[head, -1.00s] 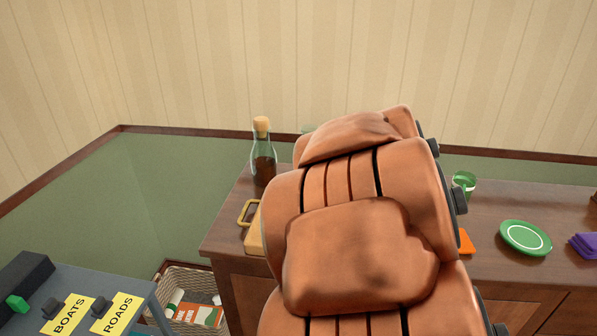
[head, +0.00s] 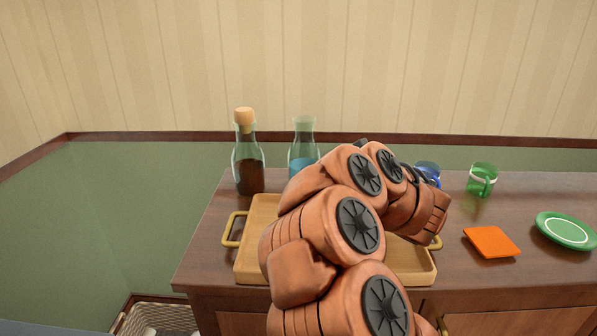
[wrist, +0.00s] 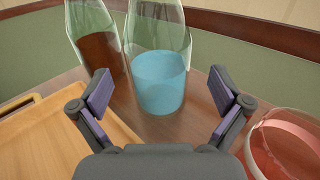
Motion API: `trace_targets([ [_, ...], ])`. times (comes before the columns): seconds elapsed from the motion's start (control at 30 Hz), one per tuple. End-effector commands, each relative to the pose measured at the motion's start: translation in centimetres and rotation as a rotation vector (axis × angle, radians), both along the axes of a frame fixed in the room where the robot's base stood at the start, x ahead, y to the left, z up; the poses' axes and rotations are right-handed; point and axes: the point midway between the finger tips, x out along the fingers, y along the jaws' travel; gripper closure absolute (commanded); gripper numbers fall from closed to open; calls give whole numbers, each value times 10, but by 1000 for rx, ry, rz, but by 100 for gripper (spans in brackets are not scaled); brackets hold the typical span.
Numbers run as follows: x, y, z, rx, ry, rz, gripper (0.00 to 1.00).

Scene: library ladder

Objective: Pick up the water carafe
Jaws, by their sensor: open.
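The water carafe (head: 304,143) is clear glass with blue water in it and stands upright on the wooden cabinet behind the tray. In the wrist view the carafe (wrist: 158,80) stands beyond my gripper (wrist: 165,98), roughly centred in the gap between the two fingers. My gripper is open and empty, and the fingers appear apart from the glass. In the head view my arm hides the gripper and the carafe's lower right part.
A corked bottle of dark liquid (head: 247,165) stands close left of the carafe. A wooden tray (head: 256,262) with brass handles lies in front. A pinkish clear vessel (wrist: 290,145) is near the right finger.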

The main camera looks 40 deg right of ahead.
Motion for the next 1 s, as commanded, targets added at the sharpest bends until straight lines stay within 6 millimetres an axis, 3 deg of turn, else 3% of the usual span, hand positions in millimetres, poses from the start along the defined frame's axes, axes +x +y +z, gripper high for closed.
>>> trace_targets([
  [0.53, 33, 8, -1, -10, -7, 16, 0],
  [1.0, 75, 11, -1, -11, -4, 11, 0],
])
